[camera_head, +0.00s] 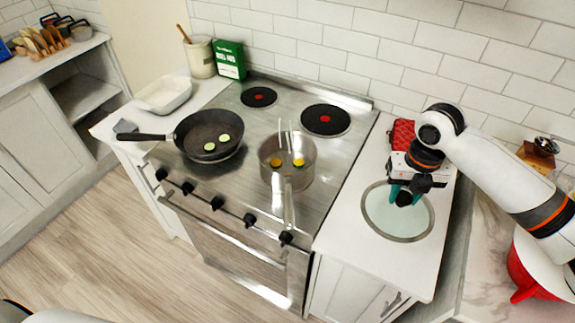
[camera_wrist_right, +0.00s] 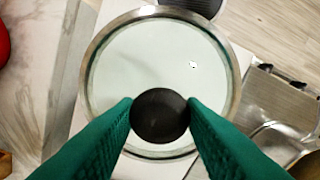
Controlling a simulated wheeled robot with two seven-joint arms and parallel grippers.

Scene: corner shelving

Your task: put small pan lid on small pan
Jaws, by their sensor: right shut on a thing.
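The small pan (camera_head: 270,160), a shiny steel saucepan, stands uncovered on the front right of the stove with its handle toward the front. Yellow and green pieces show in it. The small pan lid (camera_head: 385,222) is round glass with a steel rim and black knob, at the white counter right of the stove. My right gripper (camera_head: 404,193) is above it, its green fingers shut on the knob. In the right wrist view the fingers (camera_wrist_right: 160,118) press both sides of the knob, and the lid (camera_wrist_right: 150,60) lies beneath. I cannot tell whether the lid touches the counter. My left gripper is out of view.
A black frying pan (camera_head: 193,128) with green slices stands on the stove's left side. A red item (camera_head: 401,133) stands behind my gripper. A red bowl (camera_head: 522,272) is at the right. The stove top between saucepan and lid looks clear.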

